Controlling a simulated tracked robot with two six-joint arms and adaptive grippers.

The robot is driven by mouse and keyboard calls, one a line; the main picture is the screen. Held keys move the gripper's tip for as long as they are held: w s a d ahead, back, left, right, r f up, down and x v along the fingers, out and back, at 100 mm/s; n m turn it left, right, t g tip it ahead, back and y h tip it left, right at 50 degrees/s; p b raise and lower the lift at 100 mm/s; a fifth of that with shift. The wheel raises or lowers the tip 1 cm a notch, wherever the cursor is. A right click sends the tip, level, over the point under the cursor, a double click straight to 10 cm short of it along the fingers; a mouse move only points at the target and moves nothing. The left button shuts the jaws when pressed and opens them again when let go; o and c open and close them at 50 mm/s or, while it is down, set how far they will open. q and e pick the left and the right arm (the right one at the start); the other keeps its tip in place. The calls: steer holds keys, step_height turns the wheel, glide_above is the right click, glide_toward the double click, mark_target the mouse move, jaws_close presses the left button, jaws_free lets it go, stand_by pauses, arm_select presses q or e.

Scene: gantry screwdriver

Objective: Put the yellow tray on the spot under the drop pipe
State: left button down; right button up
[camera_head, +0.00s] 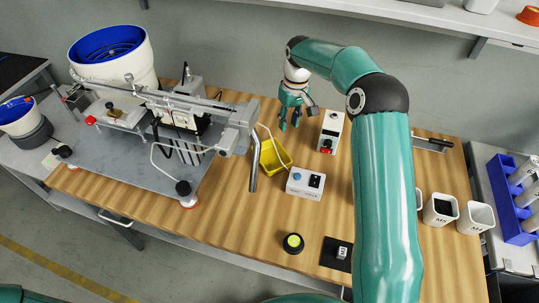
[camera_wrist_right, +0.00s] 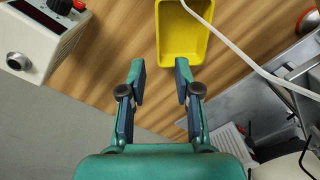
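The yellow tray (camera_head: 274,158) sits on the wooden table, just right of the metal drop pipe (camera_head: 254,168), which hangs from the screw-feeding machine. The spot under the pipe's end is not clearly marked in view. My right gripper (camera_head: 290,122) is above the table behind the tray, pointing down. In the right wrist view its fingers (camera_wrist_right: 160,80) are spread open with nothing between them, and the tray (camera_wrist_right: 182,40) lies beyond the fingertips, partly cut off by the top edge. My left gripper is out of view.
A white cable (camera_wrist_right: 240,52) runs past the tray. A white button box (camera_head: 305,184) stands right of the tray, and a control box with a red knob (camera_head: 331,132) behind it. The feeder's grey plate (camera_head: 140,165) fills the left. Bare table lies in front of the pipe.

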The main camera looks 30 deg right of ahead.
steer(key=p, duration=0.1)
glide_above(283, 152)
steer(key=s, duration=0.1)
steer(key=f, duration=0.9)
steer(key=shift+d+f, duration=0.25)
steer(key=shift+d, duration=0.15)
steer(key=f, duration=0.1)
steer(key=f+p, duration=0.1)
steer(key=f, duration=0.1)
steer(key=w+f+p, duration=0.1)
steer(key=shift+a+f, duration=0.25)
steer(key=shift+a, duration=0.05)
steer(key=shift+f, duration=0.35)
jaws_close()
